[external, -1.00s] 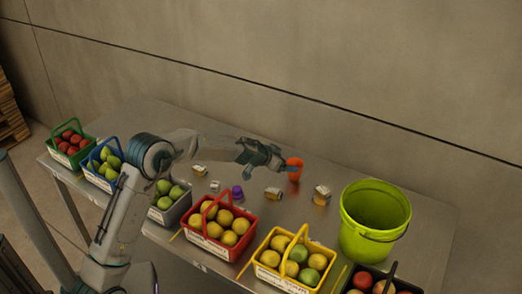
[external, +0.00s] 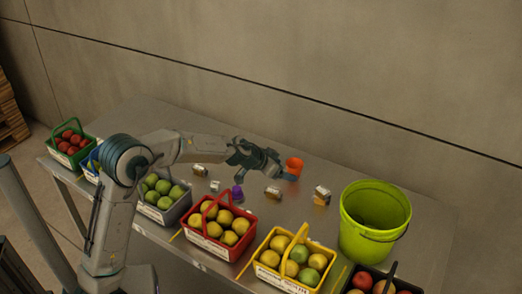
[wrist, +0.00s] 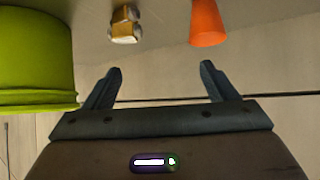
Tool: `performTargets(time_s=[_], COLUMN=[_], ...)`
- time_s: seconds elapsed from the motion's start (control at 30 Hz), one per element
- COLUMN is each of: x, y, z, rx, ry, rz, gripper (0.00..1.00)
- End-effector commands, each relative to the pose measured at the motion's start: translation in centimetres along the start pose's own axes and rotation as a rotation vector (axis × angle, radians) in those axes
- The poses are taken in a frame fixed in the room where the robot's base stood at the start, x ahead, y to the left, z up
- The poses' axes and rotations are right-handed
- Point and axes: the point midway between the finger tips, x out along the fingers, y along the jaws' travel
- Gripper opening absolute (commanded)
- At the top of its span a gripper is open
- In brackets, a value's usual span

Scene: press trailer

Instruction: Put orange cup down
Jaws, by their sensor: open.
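The orange cup (external: 294,167) stands upright on the metal table, toward the back, right of my gripper. In the wrist view the orange cup (wrist: 207,24) shows beyond the right fingertip, apart from it. My gripper (external: 283,176) is open, with its fingers a little left of the cup. In the wrist view the gap between its fingers (wrist: 160,80) is empty.
A lime-green bucket (external: 362,238) stands on the table (external: 325,172) at the right. Small jars, such as one (external: 321,195), and a purple cup (external: 237,193) stand mid-table. Fruit baskets, including a red one (external: 203,240) and a yellow one (external: 270,277), line the front edge.

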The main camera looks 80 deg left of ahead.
Motion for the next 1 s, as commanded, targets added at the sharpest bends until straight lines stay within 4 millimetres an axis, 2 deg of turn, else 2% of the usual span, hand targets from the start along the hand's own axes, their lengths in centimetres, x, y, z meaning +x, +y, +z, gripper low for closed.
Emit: performTargets(time_s=[0.03, 0.2, 0.3, 0.43, 0.6, 0.7, 0.83, 1.0], x=[-1.6, -7.3, -11.1, -15.9, -22.6, -26.1, -29.5, -31.6], y=[3.4, 13.0, 17.4, 21.4, 24.5, 25.0, 24.6, 23.8], z=[-0.1, 2.5, 5.0, 8.8, 15.1, 19.0, 23.2, 26.2], rx=[0.029, 0.095, 0.129, 0.166, 0.211, 0.234, 0.253, 0.265], ry=[-0.018, -0.127, -0.2, -0.296, -0.425, -0.497, -0.564, -0.609], rz=[0.04, 0.156, 0.201, 0.235, 0.241, 0.223, 0.188, 0.151], gripper=[0.79, 0.79, 0.79, 0.79, 0.79, 0.79, 0.79, 0.79])
